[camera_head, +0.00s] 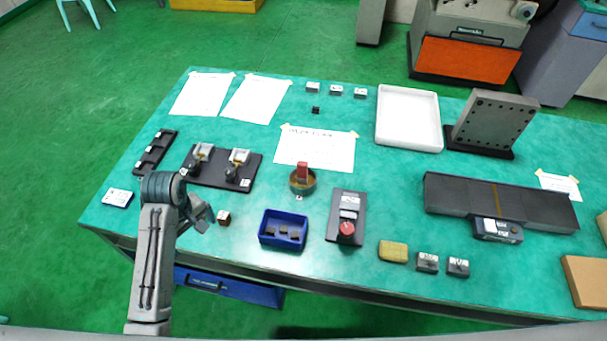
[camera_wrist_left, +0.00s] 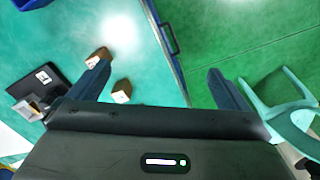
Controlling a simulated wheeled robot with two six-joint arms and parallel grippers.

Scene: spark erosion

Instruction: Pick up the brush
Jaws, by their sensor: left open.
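The likeliest brush is a reddish-brown upright piece (camera_head: 302,173) in a round dark green pot (camera_head: 302,188) at the middle of the teal table; I cannot make out bristles. My left gripper (camera_head: 205,216) is near the table's front left edge, to the left of the pot and apart from it. In the left wrist view this gripper (camera_wrist_left: 157,68) is open, its two fingers wide apart with nothing held between them. My right gripper is not in view.
A small brown block (camera_head: 223,217) is just right of my left gripper. A blue tray (camera_head: 262,238) with dark pieces and a box with a red button (camera_head: 346,229) stand in front of the pot. A dark fixture plate (camera_head: 217,181) is behind the gripper. Papers lie farther back.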

